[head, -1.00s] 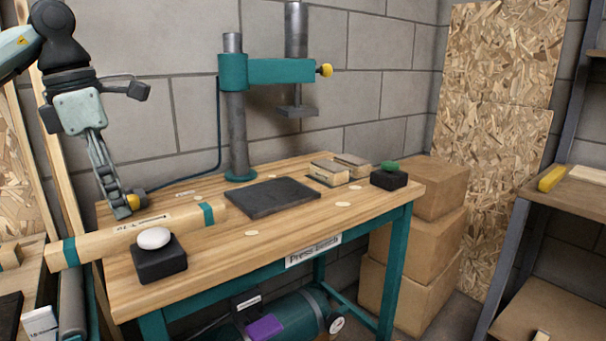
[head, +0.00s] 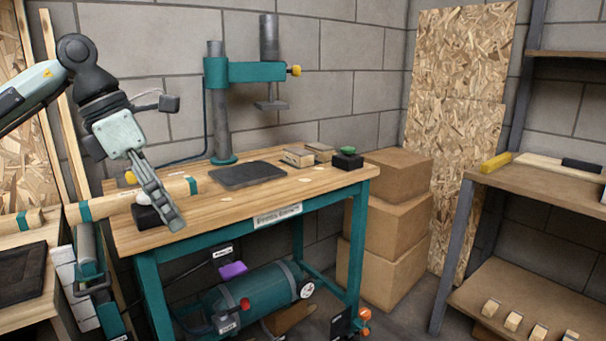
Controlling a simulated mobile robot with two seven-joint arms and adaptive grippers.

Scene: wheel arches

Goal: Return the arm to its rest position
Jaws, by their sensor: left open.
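My left arm (head: 85,75) comes in from the upper left. Its gripper (head: 172,218) hangs down in front of the left end of the press bench (head: 262,190) and is open, with nothing seen in it. The gripper overlaps a black block (head: 146,217) on the bench and hides part of it. I cannot tell whether they touch. My right gripper is not in view.
A teal press (head: 222,105) and a dark mat (head: 247,175) are on the bench. A wooden beam (head: 125,201) with teal bands lies near the arm. Cardboard boxes (head: 390,225) stand right of the bench. A shelf (head: 545,190) is at the right.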

